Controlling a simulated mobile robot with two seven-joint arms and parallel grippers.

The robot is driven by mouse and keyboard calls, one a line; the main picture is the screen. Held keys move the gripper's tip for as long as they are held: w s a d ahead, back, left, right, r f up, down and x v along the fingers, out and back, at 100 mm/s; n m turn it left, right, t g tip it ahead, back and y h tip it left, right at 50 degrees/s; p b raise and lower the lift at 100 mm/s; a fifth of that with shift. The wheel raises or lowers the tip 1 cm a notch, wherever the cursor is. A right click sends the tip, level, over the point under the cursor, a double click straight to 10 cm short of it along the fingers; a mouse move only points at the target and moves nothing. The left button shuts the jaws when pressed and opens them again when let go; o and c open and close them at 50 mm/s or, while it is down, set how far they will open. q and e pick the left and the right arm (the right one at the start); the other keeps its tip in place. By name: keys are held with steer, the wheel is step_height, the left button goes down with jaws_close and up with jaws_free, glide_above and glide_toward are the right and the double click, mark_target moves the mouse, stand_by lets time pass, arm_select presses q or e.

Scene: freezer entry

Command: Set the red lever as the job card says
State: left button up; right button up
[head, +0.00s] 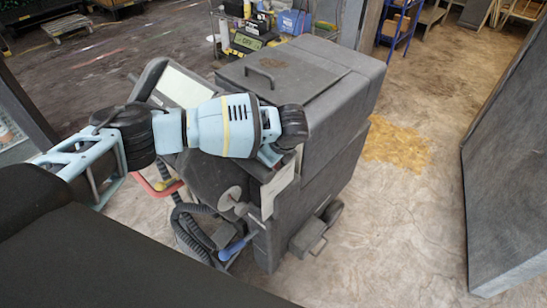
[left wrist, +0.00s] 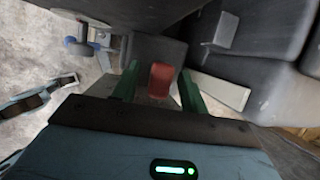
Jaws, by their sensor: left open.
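The red lever (left wrist: 161,78) stands between the two green fingers of my left gripper (left wrist: 158,68) in the left wrist view. The fingers are open, with a gap on each side of the lever. The lever sits on a dark grey wheeled machine (head: 335,105). In the head view my left arm crosses in front of the machine and hides the lever and the fingertips. A pale blank-looking plate (left wrist: 218,91) is right of the lever in the left wrist view; no writing is legible on it. I cannot identify the job card.
A red curved bar (head: 155,188) and black hose (head: 190,235) are at the machine's left side. A blue-handled part (head: 236,247) sticks out low in front. A large dark panel (head: 510,165) stands at the right. Floor between it and the machine is clear.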

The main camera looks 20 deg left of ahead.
arm_select(q)
steer(key=shift+w+a+f, duration=0.1)
steer(key=shift+a+f, duration=0.05)
steer(key=shift+f, duration=0.15)
arm_select(e)
steer(key=shift+a, duration=0.1)
